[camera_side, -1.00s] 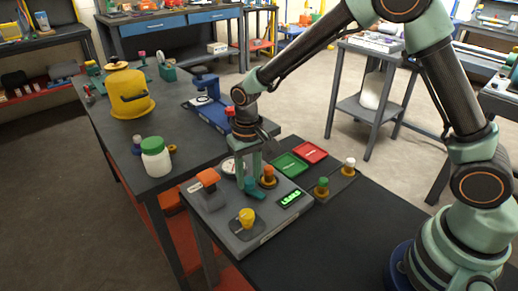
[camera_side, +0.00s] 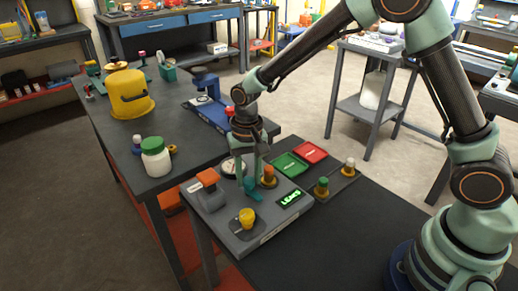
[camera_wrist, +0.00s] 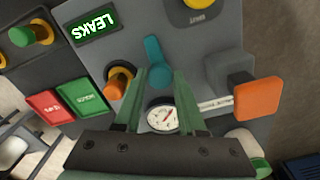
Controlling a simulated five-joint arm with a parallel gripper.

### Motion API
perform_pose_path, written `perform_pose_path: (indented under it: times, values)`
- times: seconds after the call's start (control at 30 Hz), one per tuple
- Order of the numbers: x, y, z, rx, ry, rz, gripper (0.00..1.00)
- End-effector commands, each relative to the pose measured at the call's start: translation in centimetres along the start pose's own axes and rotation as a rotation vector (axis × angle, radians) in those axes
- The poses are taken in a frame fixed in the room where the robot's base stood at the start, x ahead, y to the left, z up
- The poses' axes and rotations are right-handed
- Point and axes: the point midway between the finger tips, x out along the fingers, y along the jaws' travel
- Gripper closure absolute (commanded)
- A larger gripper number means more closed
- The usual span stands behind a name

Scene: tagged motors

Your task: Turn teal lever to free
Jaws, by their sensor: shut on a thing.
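The teal lever (camera_wrist: 153,50) stands on a grey control panel (camera_wrist: 195,50). In the wrist view its rounded end points up the picture and its lower part lies between my fingertips. In the side view the lever (camera_side: 251,189) shows only small, just below my fingers. My gripper (camera_wrist: 164,76) is shut on the lever; in the side view my gripper (camera_side: 249,176) reaches down over the panel. The lever's markings are hidden or too small to read.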

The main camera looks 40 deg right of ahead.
Motion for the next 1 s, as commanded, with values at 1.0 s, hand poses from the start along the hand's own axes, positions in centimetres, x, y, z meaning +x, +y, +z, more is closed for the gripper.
perform_pose_path:
  times: [1.0]
  values:
    - [-9.4,-0.1,-0.1,0.0,0.005,-0.004,0.31]
